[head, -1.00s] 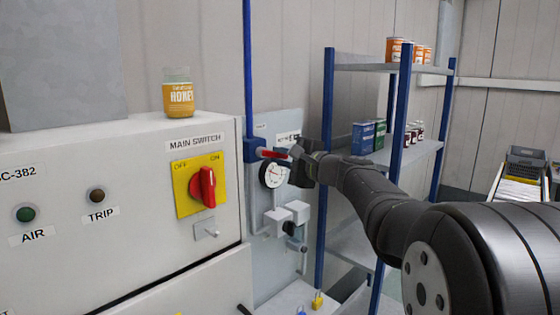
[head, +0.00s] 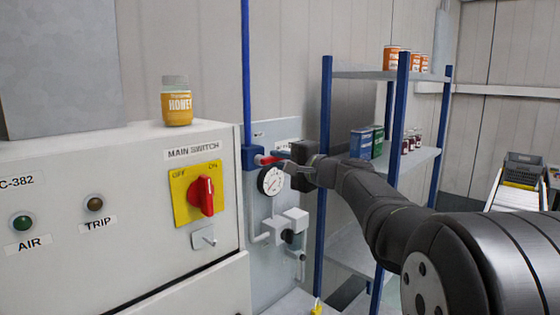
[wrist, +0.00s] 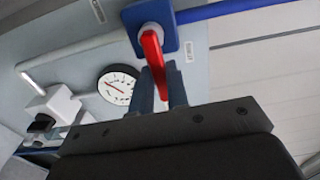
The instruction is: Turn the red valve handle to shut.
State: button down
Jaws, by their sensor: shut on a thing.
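The red valve handle (head: 267,160) extends rightward from the blue valve body (head: 249,158) on the blue pipe, above a round gauge. My gripper (head: 286,163) is at the handle's free end, coming from the right. In the wrist view the red handle (wrist: 152,55) runs from the blue valve body (wrist: 150,17) down between the two fingers of my gripper (wrist: 161,90).
A white gauge (head: 271,181) sits just below the handle. Grey boxes and a pipe fitting (head: 288,222) are lower on the panel. The cabinet with the red main switch (head: 201,196) stands left. A blue-post shelf (head: 322,180) with cans stands close behind my gripper.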

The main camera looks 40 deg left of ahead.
jog(key=c, duration=1.4)
grip_release()
jog(key=d, duration=1.7)
jog(key=shift+d, duration=0.25)
jog(key=shift+a, duration=0.15)
jog(key=a, duration=1.7)
jog(key=shift+a, duration=0.1)
